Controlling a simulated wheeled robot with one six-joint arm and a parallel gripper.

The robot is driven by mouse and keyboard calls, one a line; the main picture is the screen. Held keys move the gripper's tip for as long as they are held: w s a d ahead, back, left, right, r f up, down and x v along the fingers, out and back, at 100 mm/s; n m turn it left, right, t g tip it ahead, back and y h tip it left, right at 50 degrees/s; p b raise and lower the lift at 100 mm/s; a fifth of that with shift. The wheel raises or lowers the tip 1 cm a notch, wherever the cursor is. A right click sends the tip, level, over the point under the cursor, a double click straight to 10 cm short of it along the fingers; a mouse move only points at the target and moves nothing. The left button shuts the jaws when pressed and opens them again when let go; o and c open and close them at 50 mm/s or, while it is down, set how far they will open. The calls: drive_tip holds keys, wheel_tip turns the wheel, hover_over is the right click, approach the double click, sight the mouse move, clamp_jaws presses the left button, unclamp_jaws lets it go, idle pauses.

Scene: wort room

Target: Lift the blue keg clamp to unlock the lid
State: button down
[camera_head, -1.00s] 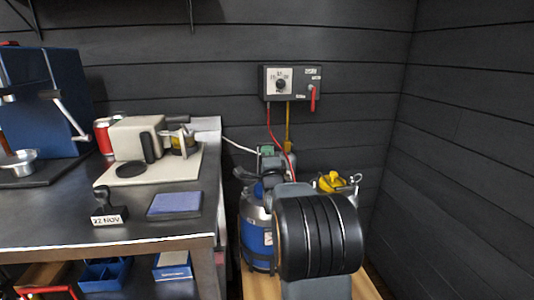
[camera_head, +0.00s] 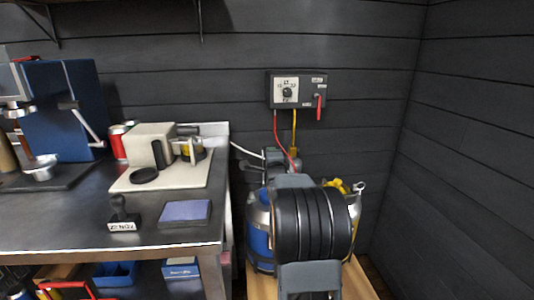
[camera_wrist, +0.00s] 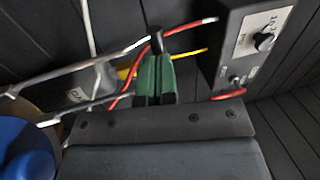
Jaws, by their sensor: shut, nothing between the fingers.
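The head view does not show the clamp clearly.
A control box (camera_head: 296,90) with a dial and red lever is on the wall, with red and yellow lines running down. A yellow-topped keg (camera_head: 354,200) stands right of my arm. The bench (camera_head: 75,225) with appliances is on the left.

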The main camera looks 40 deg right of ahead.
drive_tip(key=w+g+p, duration=0.1)
drive_tip(key=w+d+y+p, duration=0.1)
drive_tip(key=p, duration=0.1)
drive_tip(key=shift+w+d+g, duration=0.1)
drive_tip(key=shift+w+g, duration=0.1)
drive_tip(key=shift+g, duration=0.2)
